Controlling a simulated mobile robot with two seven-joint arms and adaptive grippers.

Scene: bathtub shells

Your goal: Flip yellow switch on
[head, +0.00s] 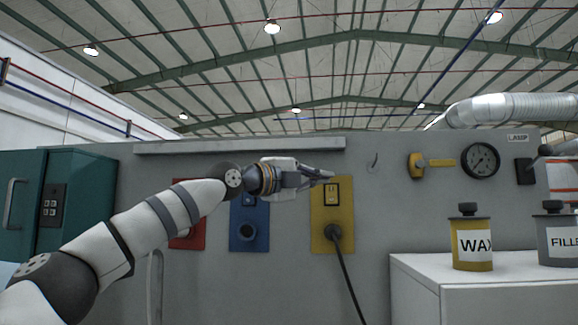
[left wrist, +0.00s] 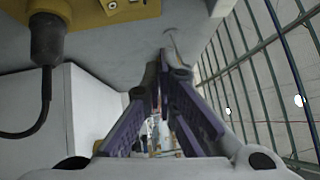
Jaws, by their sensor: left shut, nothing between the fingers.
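A yellow plate (head: 319,235) on the grey wall panel carries a dark-framed rocker switch (head: 332,193) in its upper half and a plug with a black cord (head: 333,232) below. My left gripper (head: 329,175) reaches in from the left, shut and empty, with its fingertips just above the switch in the picture. In the left wrist view the yellow plate (left wrist: 85,16) shows at the top, with part of the switch (left wrist: 118,5) at the edge. The left fingertips (left wrist: 161,60) lie below and right of it there. I cannot tell whether they touch the plate. My right gripper is not in view.
A blue plate (head: 249,235) and a red plate (head: 184,242) sit left, partly behind my left arm. A yellow valve handle (head: 436,162) and a gauge (head: 481,160) are right. A white cabinet (head: 415,280) bears a WAX can (head: 472,262) and a FILLER can (head: 556,247).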

